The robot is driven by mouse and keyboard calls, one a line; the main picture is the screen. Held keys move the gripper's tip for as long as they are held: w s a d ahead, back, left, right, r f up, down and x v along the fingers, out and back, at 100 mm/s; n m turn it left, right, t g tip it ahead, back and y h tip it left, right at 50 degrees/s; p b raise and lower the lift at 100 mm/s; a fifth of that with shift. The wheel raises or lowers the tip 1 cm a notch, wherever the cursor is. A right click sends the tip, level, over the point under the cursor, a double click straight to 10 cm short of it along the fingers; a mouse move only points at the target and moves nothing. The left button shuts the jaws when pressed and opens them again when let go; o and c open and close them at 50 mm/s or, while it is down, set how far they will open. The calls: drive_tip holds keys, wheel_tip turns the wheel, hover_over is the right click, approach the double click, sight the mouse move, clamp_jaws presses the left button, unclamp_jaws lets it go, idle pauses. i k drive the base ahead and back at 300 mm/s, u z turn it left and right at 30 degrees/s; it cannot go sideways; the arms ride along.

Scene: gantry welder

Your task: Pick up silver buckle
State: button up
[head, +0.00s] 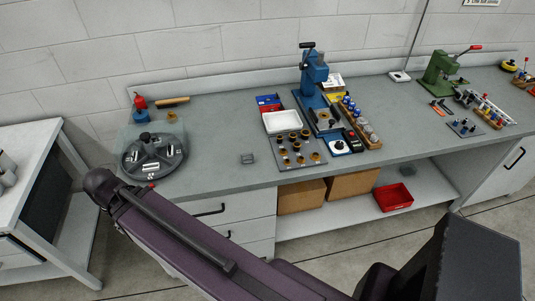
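The dark round turntable (136,176) at the left of the bench also carries several small silver pieces (148,168), whose shape I cannot make out. My purple arm crosses the lower part of the view in front of the bench. My gripper cannot be made out.
A blue press (314,76) stands mid-bench, with a white tray (282,121) and a plate of brass parts (298,152) nearby. A green press (440,72) stands right. A red bin (393,197) is on the lower shelf.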

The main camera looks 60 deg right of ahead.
sight(246, 155)
drive_tip(key=z, duration=1.15)
drive_tip(key=k, duration=0.85)
drive_tip(key=z, duration=0.25)
drive_tip(key=i, duration=1)
drive_tip(key=z, duration=0.05)
